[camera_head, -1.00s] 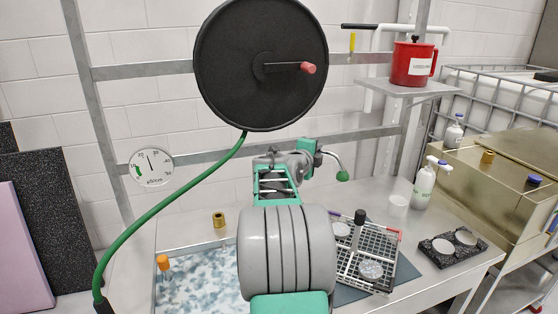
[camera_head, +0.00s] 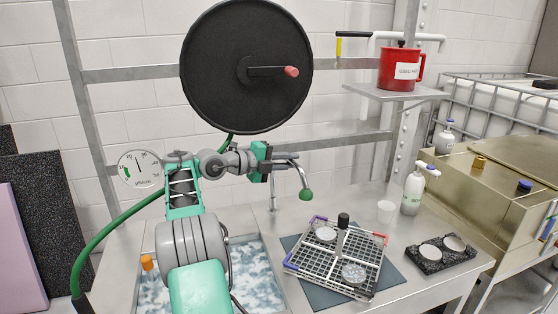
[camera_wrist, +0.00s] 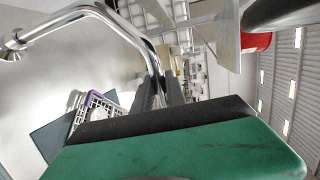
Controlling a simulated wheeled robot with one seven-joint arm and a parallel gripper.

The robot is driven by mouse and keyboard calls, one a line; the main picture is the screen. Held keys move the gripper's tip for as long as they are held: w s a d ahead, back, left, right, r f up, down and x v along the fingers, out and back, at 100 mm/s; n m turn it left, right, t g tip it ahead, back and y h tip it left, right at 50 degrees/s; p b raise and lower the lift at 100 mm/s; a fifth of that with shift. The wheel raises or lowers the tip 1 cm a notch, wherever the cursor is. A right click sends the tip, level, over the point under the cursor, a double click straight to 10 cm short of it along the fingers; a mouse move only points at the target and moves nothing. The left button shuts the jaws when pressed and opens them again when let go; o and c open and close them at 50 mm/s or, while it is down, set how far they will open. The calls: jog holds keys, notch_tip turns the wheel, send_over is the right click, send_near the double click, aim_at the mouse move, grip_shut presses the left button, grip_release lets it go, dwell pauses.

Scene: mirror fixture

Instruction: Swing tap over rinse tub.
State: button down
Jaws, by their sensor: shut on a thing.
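The chrome tap (camera_head: 294,166) has a thin post on the counter behind the tub and a bent spout ending in a green tip (camera_head: 306,194). My gripper (camera_head: 274,161) is shut on the spout near its bend. In the wrist view the spout (camera_wrist: 125,40) runs from the upper left to my gripper's dark fingers (camera_wrist: 166,90). The rinse tub (camera_head: 281,290), with bluish-white foamy water, is sunk in the counter at the lower left, partly hidden by my arm. In the head view the tip appears right of the tub, above the back of the rack.
A wire rack (camera_head: 293,268) with round dishes and a black-topped post stands on a dark mat (camera_head: 385,270) right of the tub. An orange-capped item (camera_head: 147,263) is at the tub's left. A hose reel (camera_head: 225,65) hangs above.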

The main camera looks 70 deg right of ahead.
jog(key=shift+s+f, duration=0.1)
jog(key=shift+s, duration=0.05)
jog(key=c, duration=1.6)
grip_release()
jog(key=shift+s, duration=0.1)
jog(key=shift+o, duration=1.2)
jog(key=shift+w, duration=0.2)
jog(key=shift+a, duration=0.1)
jog(key=shift+w+a, duration=0.3)
jog(key=p+v, duration=0.7)
jog(key=p, duration=1)
jog(key=shift+p, duration=0.4)
